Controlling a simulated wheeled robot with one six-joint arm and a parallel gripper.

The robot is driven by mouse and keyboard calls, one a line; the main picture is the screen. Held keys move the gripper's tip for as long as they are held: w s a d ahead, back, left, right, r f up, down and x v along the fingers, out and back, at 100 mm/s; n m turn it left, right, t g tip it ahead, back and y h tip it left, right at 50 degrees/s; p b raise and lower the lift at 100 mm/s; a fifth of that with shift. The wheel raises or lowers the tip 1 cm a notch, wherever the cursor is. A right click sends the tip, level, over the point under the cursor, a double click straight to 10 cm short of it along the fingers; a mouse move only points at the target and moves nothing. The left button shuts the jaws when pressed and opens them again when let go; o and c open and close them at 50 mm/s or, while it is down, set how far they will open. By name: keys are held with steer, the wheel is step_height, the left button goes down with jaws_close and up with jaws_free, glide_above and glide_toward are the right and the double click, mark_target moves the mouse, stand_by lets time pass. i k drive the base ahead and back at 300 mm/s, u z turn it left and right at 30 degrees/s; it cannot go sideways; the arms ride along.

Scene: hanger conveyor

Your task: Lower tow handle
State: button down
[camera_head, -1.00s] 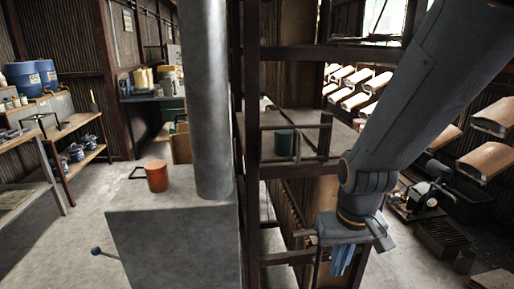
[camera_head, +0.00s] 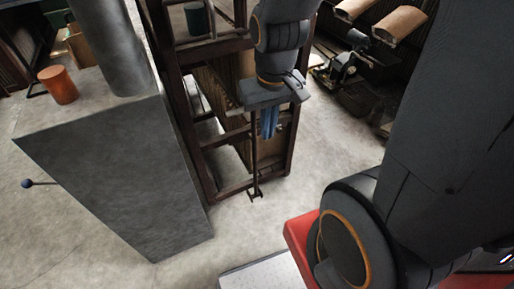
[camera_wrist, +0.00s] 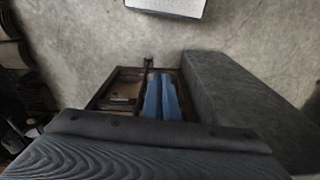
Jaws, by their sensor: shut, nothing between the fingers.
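The tow handle (camera_head: 254,160) is a thin dark bar standing nearly upright at the near end of a tall dark metal frame (camera_head: 210,180). Its forked foot shows low, just above the floor, and in the wrist view (camera_wrist: 148,62). Its upper end is hidden behind my wrist. My gripper (camera_head: 268,128) points down just right of the bar's upper part in the head view. Its blue fingers (camera_wrist: 162,98) are shut with nothing between them. I cannot tell whether they touch the bar.
A large grey block (camera_head: 110,165) with a thick post and an orange can (camera_head: 58,85) stands left of the frame. A ball-ended lever (camera_head: 28,183) sticks out from its left. Open concrete floor lies in front. A white panel (camera_head: 262,274) is at the bottom.

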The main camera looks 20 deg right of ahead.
mark_target(254, 158)
steer(key=z, duration=1.15)
steer(key=k, duration=0.85)
steer(key=u, duration=1.35)
steer(key=i, duration=0.5)
steer(key=z, duration=0.05)
